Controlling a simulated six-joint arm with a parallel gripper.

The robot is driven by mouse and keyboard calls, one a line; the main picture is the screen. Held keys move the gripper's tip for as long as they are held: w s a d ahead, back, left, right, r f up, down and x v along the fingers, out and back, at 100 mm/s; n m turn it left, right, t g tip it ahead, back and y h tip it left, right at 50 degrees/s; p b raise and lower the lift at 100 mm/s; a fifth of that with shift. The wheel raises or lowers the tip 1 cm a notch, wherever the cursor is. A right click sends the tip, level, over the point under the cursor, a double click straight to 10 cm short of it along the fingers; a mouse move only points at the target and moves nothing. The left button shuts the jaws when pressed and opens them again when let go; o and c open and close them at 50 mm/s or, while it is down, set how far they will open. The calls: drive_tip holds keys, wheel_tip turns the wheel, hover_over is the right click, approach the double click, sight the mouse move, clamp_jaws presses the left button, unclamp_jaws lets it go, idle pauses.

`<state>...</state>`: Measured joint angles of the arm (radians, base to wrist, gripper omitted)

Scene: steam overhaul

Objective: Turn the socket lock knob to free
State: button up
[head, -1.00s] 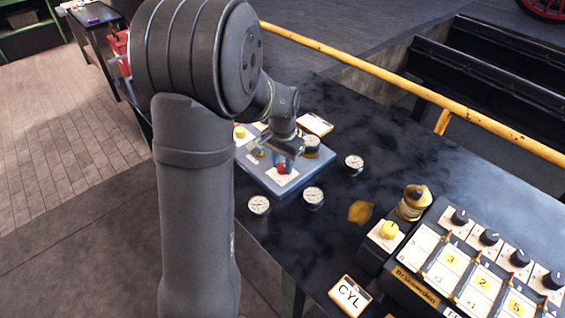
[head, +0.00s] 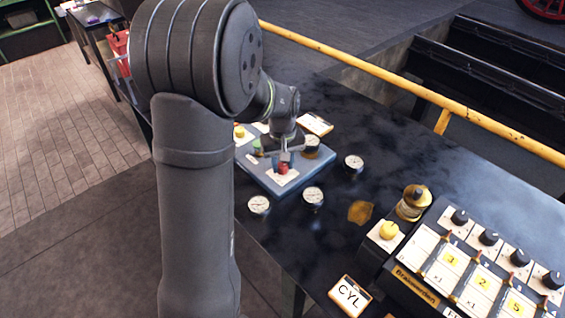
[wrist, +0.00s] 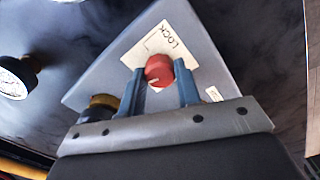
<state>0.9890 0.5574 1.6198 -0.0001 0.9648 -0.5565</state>
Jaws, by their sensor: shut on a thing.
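The red lock knob (wrist: 158,70) sits on a white plate marked "LOCK" (wrist: 172,42) on the grey-blue socket board. A small pale mark shows on the knob's near side in the wrist view. My gripper (wrist: 159,66) has its two blue fingers on either side of the knob and is shut on it. In the head view, my gripper (head: 285,157) is over the red knob (head: 284,168), and the blue board (head: 262,176) lies on the dark bench. My arm hides part of the board's left side.
A black panel (head: 400,288) with knobs and a "CYL" card (head: 350,296) are nearer. A yellow rail (head: 400,90) runs behind the bench.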

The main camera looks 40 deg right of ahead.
sight(283, 165)
drive_tip(key=shift+n, duration=1.5)
drive_tip(key=o, duration=1)
drive_tip(key=shift+c, duration=0.2)
drive_tip(key=shift+r, duration=0.1)
wheel_tip(283, 165, up, 17)
drive_tip(key=shift+r, duration=0.15)
wheel_tip(283, 165, down, 18)
drive_tip(key=shift+r, duration=0.2)
